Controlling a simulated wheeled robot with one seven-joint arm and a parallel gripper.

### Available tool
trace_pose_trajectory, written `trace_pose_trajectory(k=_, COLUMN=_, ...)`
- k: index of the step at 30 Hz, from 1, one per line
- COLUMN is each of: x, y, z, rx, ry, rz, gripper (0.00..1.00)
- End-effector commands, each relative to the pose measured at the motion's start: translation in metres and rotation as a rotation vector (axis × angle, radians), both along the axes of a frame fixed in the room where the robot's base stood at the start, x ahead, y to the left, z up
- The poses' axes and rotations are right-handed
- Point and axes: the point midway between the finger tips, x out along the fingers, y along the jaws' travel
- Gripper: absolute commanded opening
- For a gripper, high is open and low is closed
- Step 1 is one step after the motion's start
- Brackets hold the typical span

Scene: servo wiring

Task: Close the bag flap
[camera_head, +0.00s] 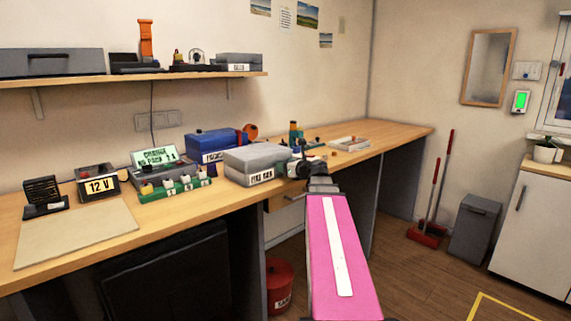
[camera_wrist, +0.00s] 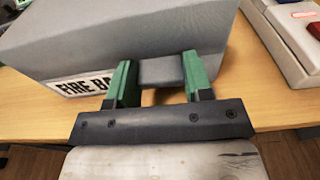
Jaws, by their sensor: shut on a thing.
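The grey fire bag (camera_head: 252,158) sits on the wooden bench, its label facing the front edge. In the wrist view the bag (camera_wrist: 130,30) fills the upper left, with its "FIRE BA…" label partly hidden by a finger. A small grey tab (camera_wrist: 161,72) sticks out from the bag toward me. My gripper (camera_wrist: 158,80) has its green fingers on either side of this tab and is shut on it. In the head view my gripper (camera_head: 300,167) is at the bag's right side. The top looks flat; I cannot tell whether the flap is fully down.
A blue case (camera_head: 208,143) stands behind the bag. A green tray with small parts (camera_head: 175,188) is to its left. A shallow light tray (camera_head: 349,143) lies farther right on the bench. A red bucket (camera_head: 280,285) is on the floor below.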

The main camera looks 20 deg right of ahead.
Motion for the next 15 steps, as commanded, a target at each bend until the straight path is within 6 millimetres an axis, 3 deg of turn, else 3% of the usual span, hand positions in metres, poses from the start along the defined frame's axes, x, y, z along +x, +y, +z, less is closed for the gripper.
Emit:
trace_pose_trajectory(k=11, x=-0.0010, y=0.0014, z=-0.0065, rx=-0.007, ry=0.012, rz=0.006, gripper=0.04)
trace_pose_trajectory(k=12, x=-0.0011, y=0.0015, z=-0.0066, rx=-0.007, ry=0.012, rz=0.006, gripper=0.53)
trace_pose_trajectory(k=14, x=-0.0010, y=0.0013, z=-0.0064, rx=-0.006, ry=0.011, rz=0.005, gripper=0.72)
trace_pose_trajectory(k=15, x=-0.0010, y=0.0012, z=-0.0060, rx=-0.006, ry=0.011, rz=0.005, gripper=0.72)
